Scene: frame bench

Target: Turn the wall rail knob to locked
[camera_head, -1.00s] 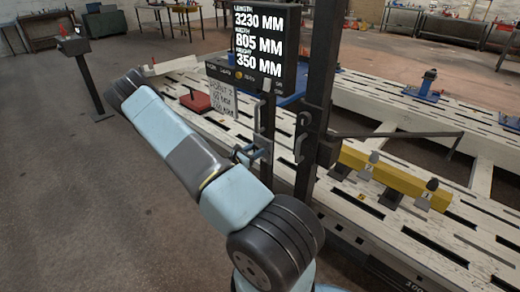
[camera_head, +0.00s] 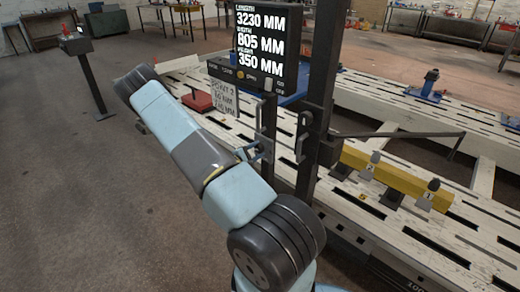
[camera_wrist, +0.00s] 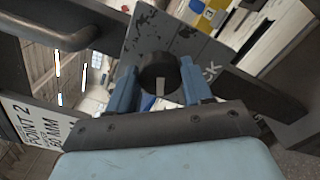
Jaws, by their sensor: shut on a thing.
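A dark round knob (camera_wrist: 160,72) with a pale pointer mark sits between the two blue fingers of my gripper (camera_wrist: 158,90) in the wrist view. The gripper is shut on it. The mark points roughly down in that view. In the head view my gripper (camera_head: 257,151) is at the dark upright rail beside the bench, and the knob is too small or hidden to make out.
A black display box (camera_head: 262,45) and a "POINT 2" sign (camera_head: 222,97) are above and left of the gripper. A dark post (camera_head: 322,85) with a handle (camera_head: 302,137) stands just right. The slotted bench (camera_head: 400,110) carries a yellow beam (camera_head: 395,178). Open floor lies left.

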